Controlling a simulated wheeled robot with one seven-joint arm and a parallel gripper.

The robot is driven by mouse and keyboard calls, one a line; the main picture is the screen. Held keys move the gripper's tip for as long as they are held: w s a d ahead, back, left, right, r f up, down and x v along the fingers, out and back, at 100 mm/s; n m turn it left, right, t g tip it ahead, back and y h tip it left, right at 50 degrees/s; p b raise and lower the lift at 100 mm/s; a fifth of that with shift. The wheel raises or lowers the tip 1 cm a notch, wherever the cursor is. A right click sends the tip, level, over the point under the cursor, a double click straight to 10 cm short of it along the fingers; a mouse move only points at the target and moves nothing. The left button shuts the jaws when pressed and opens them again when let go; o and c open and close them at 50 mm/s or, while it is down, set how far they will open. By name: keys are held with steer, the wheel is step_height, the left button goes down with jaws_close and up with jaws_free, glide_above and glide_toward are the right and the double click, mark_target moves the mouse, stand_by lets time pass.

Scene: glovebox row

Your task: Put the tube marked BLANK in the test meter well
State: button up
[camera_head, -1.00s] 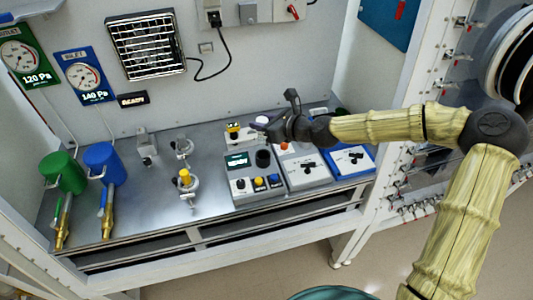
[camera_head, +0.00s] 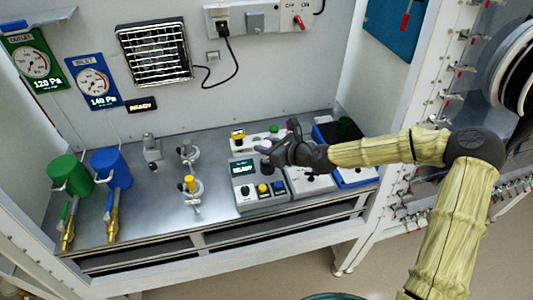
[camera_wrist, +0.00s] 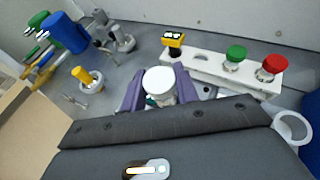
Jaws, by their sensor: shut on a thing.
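My gripper (camera_head: 262,148) is over the back part of the test meter (camera_head: 246,190), a grey box whose lit screen (camera_head: 243,168) reads READY. In the wrist view its purple fingers (camera_wrist: 158,90) are shut on a white-capped tube (camera_wrist: 159,81). The cap shows between the fingers; most of the tube's body is hidden and I cannot read a mark on it.
A white rack (camera_wrist: 210,72) stands close behind, with a green-capped tube (camera_wrist: 236,54), a red-capped tube (camera_wrist: 273,65) and a yellow item (camera_wrist: 174,40). A yellow-topped clamp fitting (camera_head: 191,184) stands left of the meter. Blue (camera_head: 108,165) and green (camera_head: 67,170) canisters are further left.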

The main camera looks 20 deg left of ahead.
steer(key=shift+w+d+f, duration=0.15)
steer(key=shift+d, duration=0.05)
step_height(320, 180, down, 4)
steer(key=shift+r+p, duration=0.25)
steer(key=shift+p, duration=0.1)
steer(key=o, duration=0.9)
steer(key=shift+f, duration=0.1)
steer(key=shift+o, duration=0.2)
